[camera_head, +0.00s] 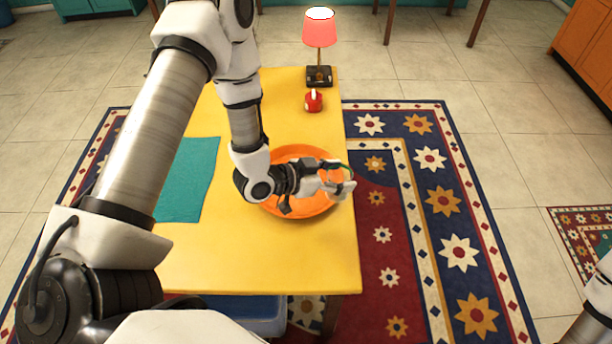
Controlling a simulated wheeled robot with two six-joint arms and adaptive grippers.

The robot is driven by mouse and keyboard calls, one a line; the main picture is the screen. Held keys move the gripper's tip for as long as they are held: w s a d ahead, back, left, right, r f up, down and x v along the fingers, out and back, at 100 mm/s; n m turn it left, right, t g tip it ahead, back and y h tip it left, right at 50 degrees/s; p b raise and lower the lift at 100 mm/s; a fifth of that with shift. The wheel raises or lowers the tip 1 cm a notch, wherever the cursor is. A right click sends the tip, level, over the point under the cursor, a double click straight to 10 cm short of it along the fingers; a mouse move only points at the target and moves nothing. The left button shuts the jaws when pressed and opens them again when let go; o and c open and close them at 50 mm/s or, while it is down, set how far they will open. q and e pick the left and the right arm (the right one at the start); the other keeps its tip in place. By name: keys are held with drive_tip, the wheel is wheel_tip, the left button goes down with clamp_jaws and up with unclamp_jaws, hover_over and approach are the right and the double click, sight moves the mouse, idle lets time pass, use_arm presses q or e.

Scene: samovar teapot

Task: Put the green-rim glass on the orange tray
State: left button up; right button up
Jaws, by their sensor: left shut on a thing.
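The orange tray (302,208) is a round dish on the yellow table, near its right edge. My left gripper (338,183) reaches across the tray from the left, with its fingers over the tray's right side. It is shut on the green-rim glass (346,169). Only a thin green curve of the rim and a little clear glass show between and beside the fingers. I cannot tell whether the glass touches the tray. My right gripper is out of view; only part of my right arm shows at the lower right edge.
The yellow table (250,262) is bare in front of the tray. A teal cloth (188,180) lies at the left, partly behind my arm. A red candle (313,101) and a pink-shaded lamp (319,40) stand at the back right. A blue bin (255,312) sits below the front edge.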

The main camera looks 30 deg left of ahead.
use_arm(q)
drive_tip(key=s+a+f+n+t+y+p, duration=0.1)
drive_tip(key=s+a+n+y+p, duration=0.1)
drive_tip(key=s+a, duration=0.65)
drive_tip(key=s+a+f+n+t+y+p, duration=0.1)
drive_tip(key=s+a+n+y, duration=0.1)
drive_tip(key=s+a, duration=0.65)
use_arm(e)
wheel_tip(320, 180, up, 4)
use_arm(q)
drive_tip(key=shift+w+a+r+b+x, duration=0.35)
drive_tip(key=shift+a+b+x, duration=0.25)
drive_tip(key=shift+b+x, duration=2)
drive_tip(key=shift+w+a+r+b+x, duration=0.45)
drive_tip(key=shift+b+x, duration=1.2)
drive_tip(key=shift+x, duration=1.95)
drive_tip(key=shift+w+a+r+b+x, duration=0.2)
drive_tip(key=shift+a+b+x, duration=0.55)
drive_tip(key=shift+b+x, duration=1.85)
use_arm(e)
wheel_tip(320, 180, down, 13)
drive_tip(key=p, duration=0.1)
use_arm(q)
drive_tip(key=shift+w+d+f, duration=0.1)
drive_tip(key=shift+w+f, duration=0.1)
drive_tip(key=shift+w, duration=0.2)
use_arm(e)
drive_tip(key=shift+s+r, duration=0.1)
